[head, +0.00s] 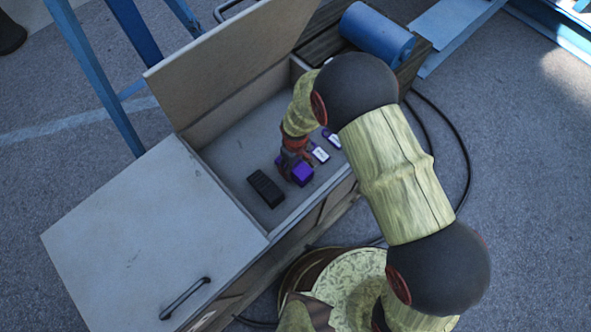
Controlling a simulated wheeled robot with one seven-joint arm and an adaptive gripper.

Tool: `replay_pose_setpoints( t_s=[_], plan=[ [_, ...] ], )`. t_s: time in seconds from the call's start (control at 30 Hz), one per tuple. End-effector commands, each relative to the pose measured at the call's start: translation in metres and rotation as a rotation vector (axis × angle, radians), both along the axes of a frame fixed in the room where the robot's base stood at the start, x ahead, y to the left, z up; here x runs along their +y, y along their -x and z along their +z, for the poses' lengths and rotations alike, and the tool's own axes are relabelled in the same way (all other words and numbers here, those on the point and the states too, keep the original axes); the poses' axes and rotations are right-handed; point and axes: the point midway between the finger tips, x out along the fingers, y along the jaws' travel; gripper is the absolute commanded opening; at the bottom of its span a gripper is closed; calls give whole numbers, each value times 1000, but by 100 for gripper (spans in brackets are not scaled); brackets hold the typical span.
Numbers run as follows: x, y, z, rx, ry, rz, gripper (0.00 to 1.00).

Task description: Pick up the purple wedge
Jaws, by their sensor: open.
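A solid purple block (302,174), which looks like the purple wedge, lies on the floor of the open wooden box (236,138). My gripper (291,168) reaches down into the box, right at the purple block. Its jaws are open, and the fingers overlap the block's upper left side in the picture. I cannot tell whether the fingers touch it or stand around it. My gripper and arm hide part of the block and part of the box floor behind.
A black ribbed block (265,188) lies just left of the purple block. Two purple-and-white pieces (320,154) lie to the upper right. The box walls and raised lid (225,60) surround the spot. A blue roller (377,33) stands beyond.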

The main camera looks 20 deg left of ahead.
Motion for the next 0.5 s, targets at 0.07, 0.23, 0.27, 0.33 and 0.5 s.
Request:
replay_pose_setpoints(
  t_s=[0.07, 0.23, 0.27, 0.33, 0.5],
  plan=[
    [1, -1, 1, -2, -1, 0, 67],
    [0, 0, 1, 0, -1, 0, 63],
    [0, 0, 1, 0, -1, 0, 61],
    [0, 0, 1, 0, -1, 0, 57],
    [0, 0, 1, 0, -1, -1, 47]
  ],
)
